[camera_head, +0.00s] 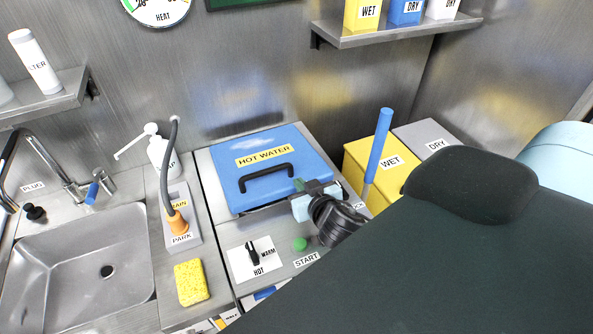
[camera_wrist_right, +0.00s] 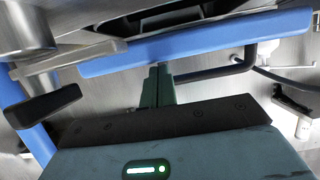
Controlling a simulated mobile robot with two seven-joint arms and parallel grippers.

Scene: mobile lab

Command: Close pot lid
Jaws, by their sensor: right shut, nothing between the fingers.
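The pot lid (camera_head: 295,160) is a blue square panel with a HOT WATER label and a black handle (camera_head: 266,175). It covers the pot in the counter, and a dark gap shows below its front edge. In the right wrist view the lid's blue edge (camera_wrist_right: 200,45) crosses the upper part, with the handle below it at right. My right gripper (camera_head: 312,187) is shut and empty at the lid's front right corner. Its green fingers (camera_wrist_right: 160,75) reach the lid's edge; I cannot tell whether they touch. The pot's inside is hidden. My left gripper is not in view.
A knob (camera_head: 253,254) and green START button (camera_head: 299,244) are in front of the lid. A yellow WET bin (camera_head: 362,158) with a blue-handled tool (camera_head: 379,143) stands right. A sponge (camera_head: 191,283) and sink (camera_head: 75,275) lie left. My dark right arm fills the lower right.

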